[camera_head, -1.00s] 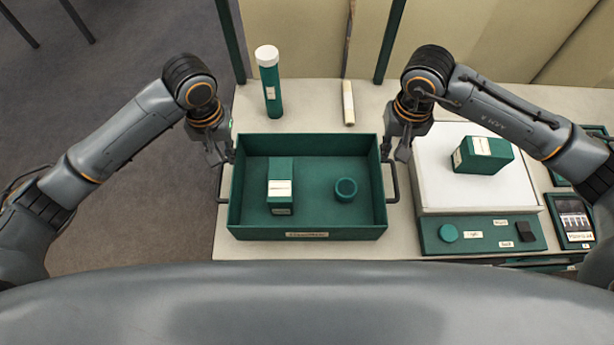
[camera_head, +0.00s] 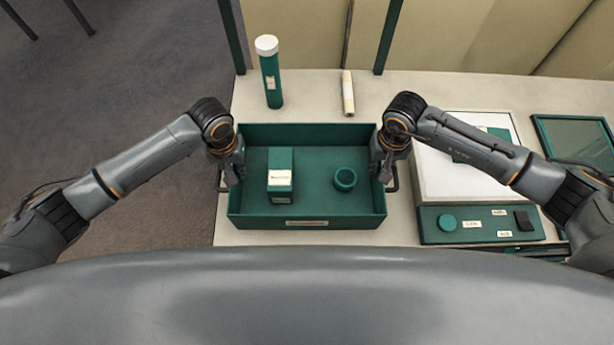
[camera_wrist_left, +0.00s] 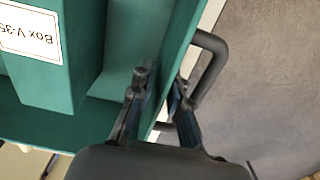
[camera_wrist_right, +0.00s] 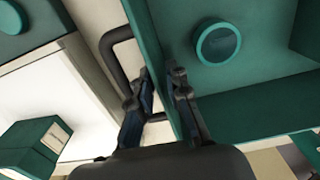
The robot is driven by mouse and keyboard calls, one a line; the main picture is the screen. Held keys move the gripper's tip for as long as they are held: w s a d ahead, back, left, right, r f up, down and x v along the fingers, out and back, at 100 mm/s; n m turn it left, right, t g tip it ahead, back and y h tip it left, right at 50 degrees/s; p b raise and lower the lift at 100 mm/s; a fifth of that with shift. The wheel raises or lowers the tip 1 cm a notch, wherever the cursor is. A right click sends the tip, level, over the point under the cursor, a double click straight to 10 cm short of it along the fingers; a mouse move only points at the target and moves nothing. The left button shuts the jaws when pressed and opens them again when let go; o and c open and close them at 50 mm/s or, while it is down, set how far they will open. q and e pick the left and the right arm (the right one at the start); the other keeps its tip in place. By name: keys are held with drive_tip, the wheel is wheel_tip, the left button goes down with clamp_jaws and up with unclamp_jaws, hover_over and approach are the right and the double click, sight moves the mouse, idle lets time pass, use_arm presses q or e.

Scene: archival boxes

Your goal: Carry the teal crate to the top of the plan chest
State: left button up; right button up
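The teal crate (camera_head: 307,222) stands on the pale worktop, a labelled teal box (camera_head: 281,172) and a small round teal pot (camera_head: 344,179) inside. My left gripper (camera_head: 234,176) is at its left wall, one finger inside and one between wall and handle. In the left wrist view these fingers (camera_wrist_left: 163,82) are close together with the rim between. My right gripper (camera_head: 384,170) straddles the right wall likewise, its fingers (camera_wrist_right: 163,80) close on the rim in the right wrist view. I cannot identify the plan chest's top with certainty.
A white-topped unit (camera_head: 435,180) with a teal front panel (camera_head: 435,228) is close on the right. Open floor (camera_head: 130,100) lies left.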

use_arm(q)
drive_tip(key=shift+s+f, duration=0.1)
drive_tip(key=shift+f, duration=0.65)
use_arm(e)
drive_tip(key=shift+f, duration=0.7)
use_arm(q)
drive_tip(key=shift+c, duration=0.2)
use_arm(e)
drive_tip(key=shift+c, duration=0.2)
use_arm(q)
clamp_jaws()
use_arm(e)
clamp_jaws()
use_arm(q)
drive_tip(key=shift+r, duration=0.1)
